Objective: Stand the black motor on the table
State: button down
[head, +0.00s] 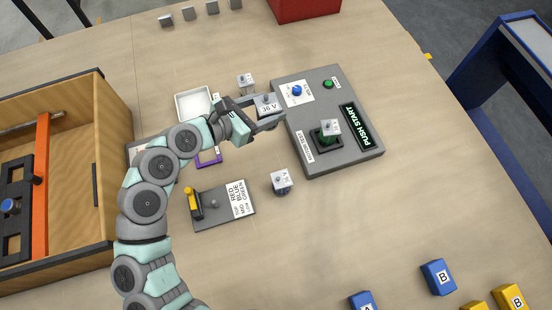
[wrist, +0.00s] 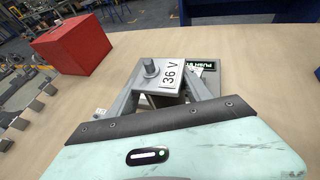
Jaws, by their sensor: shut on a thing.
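My gripper (head: 266,115) is shut on a motor with a grey top plate, a short shaft and a "36 V" label (head: 269,107). The same motor shows between the fingers in the wrist view (wrist: 163,78). Its body is hidden below the plate, so I cannot tell its colour. It is beside the left edge of the grey test station (head: 350,161). A motor with a green body (head: 326,138) stands in the station's black socket. Another motor (head: 281,183) stands on the table below the gripper, and one more (head: 246,83) stands above it; their body colours are unclear.
A white tray (head: 179,105) and a purple-edged item (head: 209,160) lie left of the gripper. A grey plate with a yellow lever (head: 225,216) is below. A wooden box (head: 112,190) is at left, a red box (head: 302,8) at the back. The table's lower middle is clear.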

aim_at(264, 110)
jog(key=f+b, duration=0.1)
jog(key=w+f+b, duration=0.1)
jog(key=f+b, duration=0.1)
jog(key=shift+w+a, duration=0.25)
jog(key=shift+w, duration=0.1)
notch_tip(264, 110, down, 19)
jog(key=b, duration=0.3)
jog(key=shift+d+f, duration=0.1)
jog(key=shift+f, duration=0.05)
jog(key=shift+f+b, duration=0.2)
jog(key=shift+b, duration=0.2)
jog(key=shift+c, duration=2.3)
grip_release()
jog(key=shift+s+a+r+p, duration=0.1)
jog(key=shift+a+r+p, duration=0.15)
jog(key=shift+p, duration=0.1)
jog(key=v, duration=1.1)
jog(key=shift+s+a+p, duration=0.25)
jog(key=shift+p, duration=0.2)
